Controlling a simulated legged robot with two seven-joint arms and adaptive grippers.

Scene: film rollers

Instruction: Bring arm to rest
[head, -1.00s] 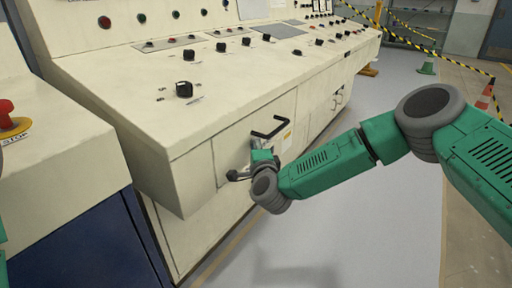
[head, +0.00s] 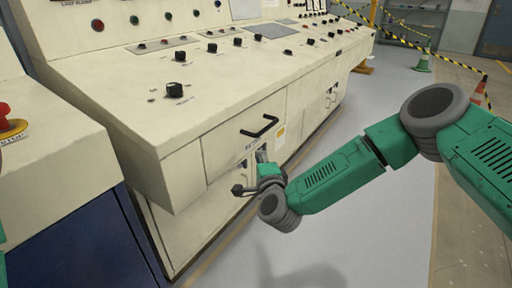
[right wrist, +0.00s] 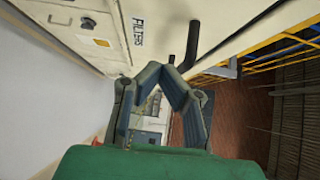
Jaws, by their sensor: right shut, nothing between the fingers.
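My right arm (head: 335,178) reaches in from the right in the head view. Its gripper (head: 262,157) is in front of the console's lower front, just below a black bar handle (head: 260,126), and looks apart from it. In the right wrist view the fingers of my right gripper (right wrist: 162,70) come together at the tips, with nothing held between them. A black handle also shows beyond the fingertips in the right wrist view (right wrist: 192,45). Only a sliver of green shows at the left edge of the head view, and my left gripper is out of sight.
The cream console (head: 215,85) with several black knobs fills the left and middle. A red stop button (head: 5,112) is at the far left. Grey floor (head: 340,235) lies open beneath my right arm.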

